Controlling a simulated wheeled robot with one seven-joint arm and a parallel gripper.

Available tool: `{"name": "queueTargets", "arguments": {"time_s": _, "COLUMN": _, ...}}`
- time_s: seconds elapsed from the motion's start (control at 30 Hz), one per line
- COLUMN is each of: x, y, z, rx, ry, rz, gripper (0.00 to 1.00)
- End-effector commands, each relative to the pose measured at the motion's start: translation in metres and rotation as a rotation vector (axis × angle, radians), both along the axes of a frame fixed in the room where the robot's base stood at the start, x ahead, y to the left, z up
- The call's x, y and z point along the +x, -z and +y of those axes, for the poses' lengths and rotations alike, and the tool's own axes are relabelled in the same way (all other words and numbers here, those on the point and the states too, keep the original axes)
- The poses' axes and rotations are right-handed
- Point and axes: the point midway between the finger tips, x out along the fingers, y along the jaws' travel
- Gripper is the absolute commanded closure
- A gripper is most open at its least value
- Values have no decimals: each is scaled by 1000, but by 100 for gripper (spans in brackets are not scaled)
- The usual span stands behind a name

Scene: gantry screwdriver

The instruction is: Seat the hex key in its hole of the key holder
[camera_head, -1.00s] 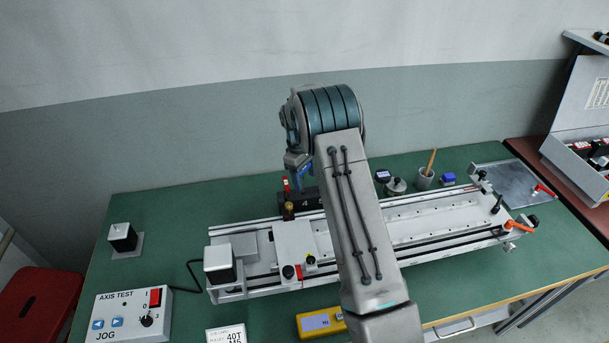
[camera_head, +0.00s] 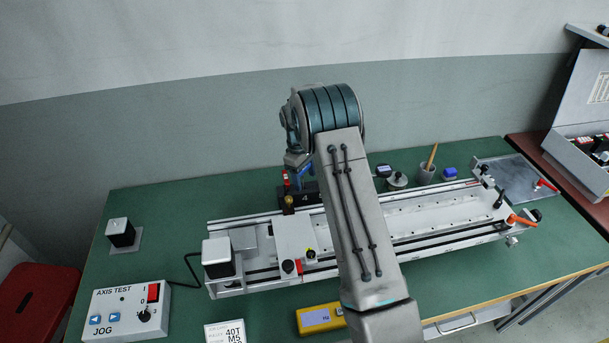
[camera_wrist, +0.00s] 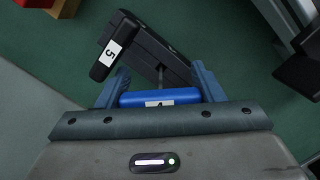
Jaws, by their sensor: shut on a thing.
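The hex key has a blue handle (camera_wrist: 160,97) with a pale label, and a thin grey shaft (camera_wrist: 160,75) runs from it toward the key holder. My gripper (camera_wrist: 160,76) is shut on the blue handle, with a finger at each end. The key holder is a dark block (camera_wrist: 150,45) just beyond the handle in the wrist view; it also shows behind the rail in the head view (camera_head: 314,198). The shaft's tip meets or overlaps the holder, but I cannot tell whether it is in a hole. A black-handled key marked 5 (camera_wrist: 106,62) stands beside it at the holder.
The long rail unit (camera_head: 430,222) lies in front of the holder. A red-topped item (camera_head: 286,184) stands at the holder's left.

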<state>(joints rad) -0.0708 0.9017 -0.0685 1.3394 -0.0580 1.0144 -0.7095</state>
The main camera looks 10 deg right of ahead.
Motion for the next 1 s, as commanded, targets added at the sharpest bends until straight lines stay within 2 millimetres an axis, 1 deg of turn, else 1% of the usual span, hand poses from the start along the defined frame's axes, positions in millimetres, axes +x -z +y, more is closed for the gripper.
{"name": "queueTargets", "arguments": {"time_s": 1.0, "x": 0, "y": 26, "z": 0, "rx": 0, "ry": 0, "rz": 0, "gripper": 75}}
